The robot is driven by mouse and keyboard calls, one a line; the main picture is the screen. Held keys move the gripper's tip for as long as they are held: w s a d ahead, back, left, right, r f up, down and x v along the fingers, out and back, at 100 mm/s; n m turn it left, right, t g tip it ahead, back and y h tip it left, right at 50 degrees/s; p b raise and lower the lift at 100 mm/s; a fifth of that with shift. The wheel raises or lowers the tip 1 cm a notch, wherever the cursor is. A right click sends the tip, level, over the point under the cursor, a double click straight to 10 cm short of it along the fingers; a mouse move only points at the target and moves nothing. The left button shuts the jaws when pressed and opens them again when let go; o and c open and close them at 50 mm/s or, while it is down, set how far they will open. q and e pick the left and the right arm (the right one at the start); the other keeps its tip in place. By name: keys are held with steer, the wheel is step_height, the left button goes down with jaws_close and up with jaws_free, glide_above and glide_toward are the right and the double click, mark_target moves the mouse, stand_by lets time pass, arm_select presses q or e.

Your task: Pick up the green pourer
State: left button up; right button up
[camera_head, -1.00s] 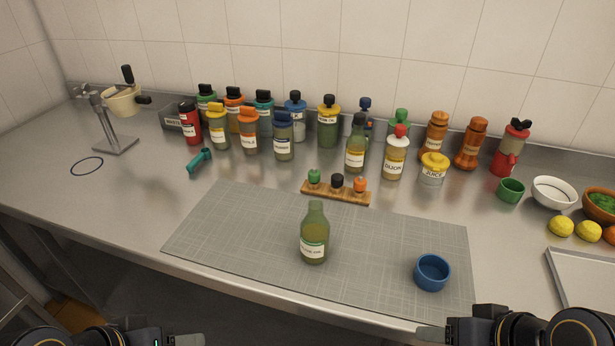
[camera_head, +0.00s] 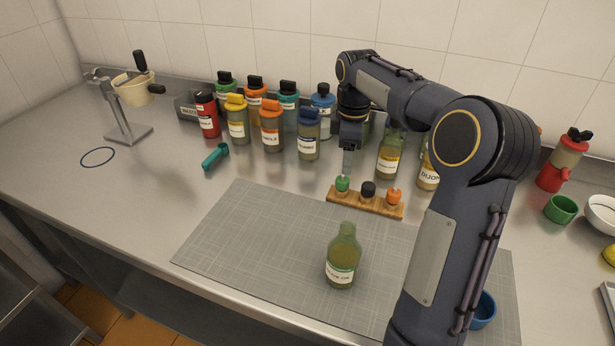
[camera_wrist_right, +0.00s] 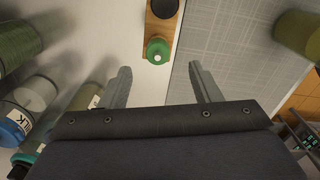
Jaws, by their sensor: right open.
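The green pourer (camera_head: 342,184) stands at the left end of a small wooden rack (camera_head: 366,204), beside a black pourer (camera_head: 368,190) and an orange pourer (camera_head: 394,196). My right gripper (camera_head: 346,166) points down just above the green pourer in the head view. In the right wrist view the green pourer (camera_wrist_right: 158,50) shows ahead of the open fingers (camera_wrist_right: 160,82), between their lines and apart from both. Nothing is held. My left gripper is out of view.
Several bottles stand close behind the rack, including a blue-capped one (camera_head: 308,136). A green oil bottle (camera_head: 343,260) stands on the grey mat (camera_head: 260,235) in front. My right arm hides part of the mat and the bottles at right.

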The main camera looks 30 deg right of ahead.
mark_target(342, 178)
steer(key=shift+w+f, duration=0.2)
steer(key=shift+w, duration=0.35)
steer(key=shift+w+a+f+n, duration=0.15)
steer(key=shift+f+n, duration=0.15)
steer(key=f, duration=0.7)
steer(key=shift+s, duration=0.3)
steer(key=c, duration=1.1)
steer(key=shift+o, duration=0.2)
steer(key=shift+r, duration=0.1)
